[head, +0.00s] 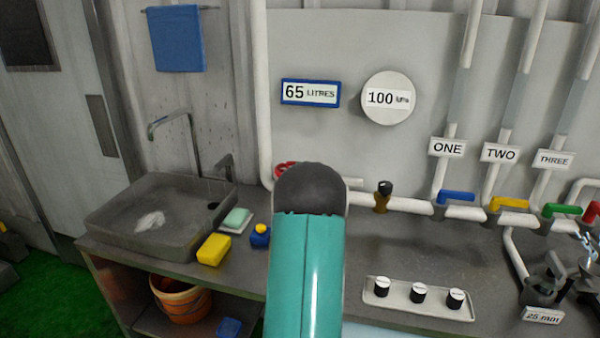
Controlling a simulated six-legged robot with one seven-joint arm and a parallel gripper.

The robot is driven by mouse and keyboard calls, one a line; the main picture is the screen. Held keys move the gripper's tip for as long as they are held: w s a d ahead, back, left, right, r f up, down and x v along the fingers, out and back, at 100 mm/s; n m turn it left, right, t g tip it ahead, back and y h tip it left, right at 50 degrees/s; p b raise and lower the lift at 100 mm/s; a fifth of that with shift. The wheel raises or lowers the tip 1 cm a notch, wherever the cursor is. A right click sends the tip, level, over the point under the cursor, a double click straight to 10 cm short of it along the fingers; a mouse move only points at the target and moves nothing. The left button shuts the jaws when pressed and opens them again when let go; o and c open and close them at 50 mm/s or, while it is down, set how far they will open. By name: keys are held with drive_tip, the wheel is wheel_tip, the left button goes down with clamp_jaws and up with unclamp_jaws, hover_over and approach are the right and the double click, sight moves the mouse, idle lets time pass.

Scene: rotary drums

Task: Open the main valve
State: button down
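A red valve handwheel (284,169) sits on the white pipework at the wall, partly hidden behind my teal arm. A brass fitting with a black top (382,196) sits on the horizontal white pipe to the right of my arm. No label reading "main valve" shows, so I cannot tell for sure which is the main valve. My arm rises from the bottom centre, and its dark rounded joint covers the pipe below the red handwheel. My gripper is not visible.
A grey counter holds a sink (160,215), a yellow sponge (213,249), a blue bottle (260,237) and a tray with black knobs (418,311). To the right, pipes labelled ONE, TWO and THREE carry blue (456,197), yellow (509,203) and green (561,209) lever handles.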

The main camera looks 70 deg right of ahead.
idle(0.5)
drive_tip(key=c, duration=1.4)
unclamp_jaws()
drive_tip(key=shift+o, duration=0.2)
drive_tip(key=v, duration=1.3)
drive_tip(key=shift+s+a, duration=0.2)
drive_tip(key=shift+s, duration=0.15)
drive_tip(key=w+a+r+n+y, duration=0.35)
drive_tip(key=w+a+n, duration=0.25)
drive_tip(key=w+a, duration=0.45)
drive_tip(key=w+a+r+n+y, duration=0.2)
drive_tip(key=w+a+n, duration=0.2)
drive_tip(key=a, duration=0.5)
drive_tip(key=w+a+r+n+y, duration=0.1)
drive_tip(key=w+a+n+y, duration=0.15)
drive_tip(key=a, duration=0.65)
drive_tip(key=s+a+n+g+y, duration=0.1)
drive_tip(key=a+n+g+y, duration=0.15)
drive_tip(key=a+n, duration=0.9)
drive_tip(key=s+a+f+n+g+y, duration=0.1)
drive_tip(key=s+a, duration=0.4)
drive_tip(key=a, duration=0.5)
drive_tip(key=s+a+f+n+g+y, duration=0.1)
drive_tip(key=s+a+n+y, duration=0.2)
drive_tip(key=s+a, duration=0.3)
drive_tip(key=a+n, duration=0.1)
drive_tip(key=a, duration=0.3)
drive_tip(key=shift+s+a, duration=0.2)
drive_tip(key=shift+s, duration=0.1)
